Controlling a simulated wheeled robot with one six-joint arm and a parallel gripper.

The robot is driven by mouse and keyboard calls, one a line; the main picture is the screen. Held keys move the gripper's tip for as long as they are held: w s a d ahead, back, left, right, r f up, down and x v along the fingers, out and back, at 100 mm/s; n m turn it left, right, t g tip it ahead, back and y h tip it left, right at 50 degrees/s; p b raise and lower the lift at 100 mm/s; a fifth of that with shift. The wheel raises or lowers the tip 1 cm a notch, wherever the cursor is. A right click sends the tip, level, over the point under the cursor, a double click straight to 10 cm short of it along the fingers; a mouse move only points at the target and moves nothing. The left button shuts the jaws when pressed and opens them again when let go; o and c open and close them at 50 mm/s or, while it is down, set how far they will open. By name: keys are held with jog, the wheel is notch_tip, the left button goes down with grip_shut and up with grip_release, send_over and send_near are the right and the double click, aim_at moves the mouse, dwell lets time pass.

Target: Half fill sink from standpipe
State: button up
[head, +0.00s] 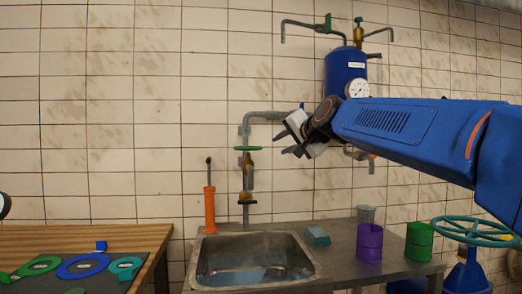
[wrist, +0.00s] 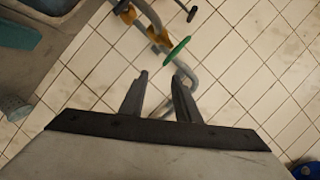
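The steel sink (head: 213,281) is set in a metal counter; its floor looks glossy and bluish, and I cannot tell how much water it holds. The standpipe rises behind it against the tiled wall, with a green handwheel (head: 247,148), brass fittings and a darker, lower handle (head: 248,202). Its grey upper pipe (head: 262,115) bends right and passes behind my gripper. My gripper (head: 283,143) is raised to the right of the green handwheel, open and empty, apart from it. In the wrist view, my gripper's fingers (wrist: 158,97) are spread, with the green handwheel (wrist: 178,48) beyond them.
An orange upright tool (head: 210,208) stands left of the standpipe. A teal block (head: 318,236), grey cup (head: 366,214), purple cup (head: 369,243) and green cup (head: 419,240) stand right. A blue tank (head: 345,68) hangs behind my arm. A wooden table (head: 130,236) holds coloured tools.

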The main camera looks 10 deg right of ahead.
aim_at(261, 148)
jog(key=x, duration=0.6)
jog(key=r+x, duration=0.1)
jog(key=x, duration=0.5)
jog(key=r+x, duration=0.1)
jog(key=x, duration=0.5)
jog(key=shift+w+d, duration=0.15)
jog(key=shift+w, duration=0.15)
jog(key=shift+c, duration=0.5)
jog(key=shift+f, duration=0.1)
grip_shut()
